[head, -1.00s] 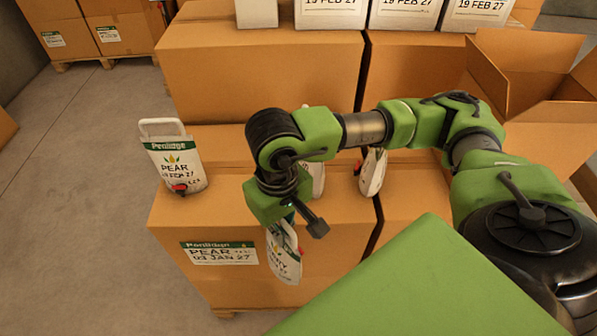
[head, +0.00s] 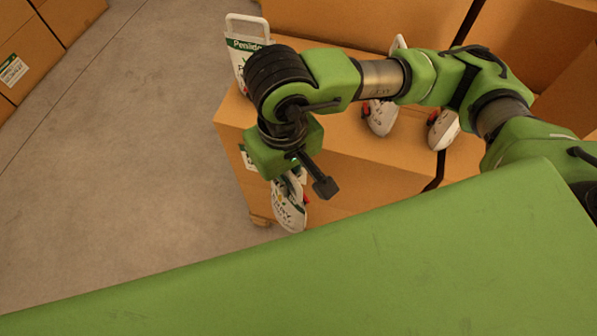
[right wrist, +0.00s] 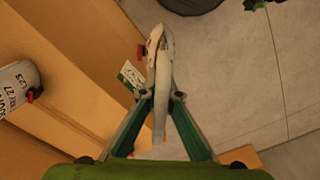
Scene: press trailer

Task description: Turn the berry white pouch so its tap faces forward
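The berry white pouch (head: 288,208) hangs from my right gripper (head: 292,176) in the head view, in front of the carton's near face. Part of its dark lettering and a bit of red at its right edge show. In the right wrist view the pouch (right wrist: 162,55) is seen edge-on from above, its top between the fingers of the right gripper (right wrist: 161,97), which are shut on it. Its red tap (right wrist: 141,51) points to the left there. My left gripper is not in view.
The pear pouch (head: 240,57) stands on the carton (head: 340,140), partly behind my arm. Two more white pouches with red taps, one (head: 381,118) and another (head: 444,130), are further right. Bare floor (head: 120,170) lies left. Other cartons (head: 15,65) stand at the far left.

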